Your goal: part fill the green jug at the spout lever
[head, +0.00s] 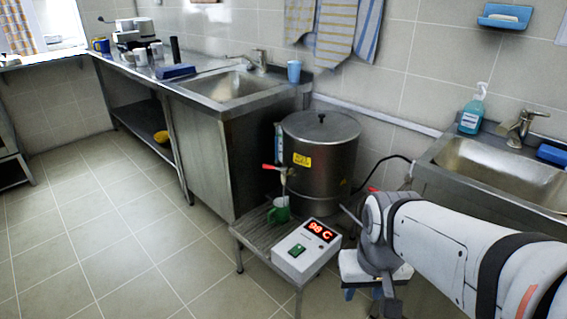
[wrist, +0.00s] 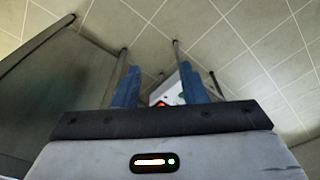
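The green jug (head: 278,215) stands upright on the low metal stand, beneath the spout of the steel stockpot (head: 318,165). The red spout lever (head: 270,168) sticks out to the left above the jug. A white control box (head: 306,250) with a lit red display reading 98 C stands in front of the pot. My gripper (head: 363,294) is low at the right of the control box, apart from jug and lever. In the wrist view its two blue fingers (wrist: 160,80) are spread with nothing held; part of a white box with red shows beyond them.
The slatted stand (head: 250,233) carries pot, jug and box. A steel sink counter (head: 228,87) is behind at left, another sink (head: 500,168) at right. A black cable (head: 385,167) runs from the pot along the wall. The tiled floor at left is clear.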

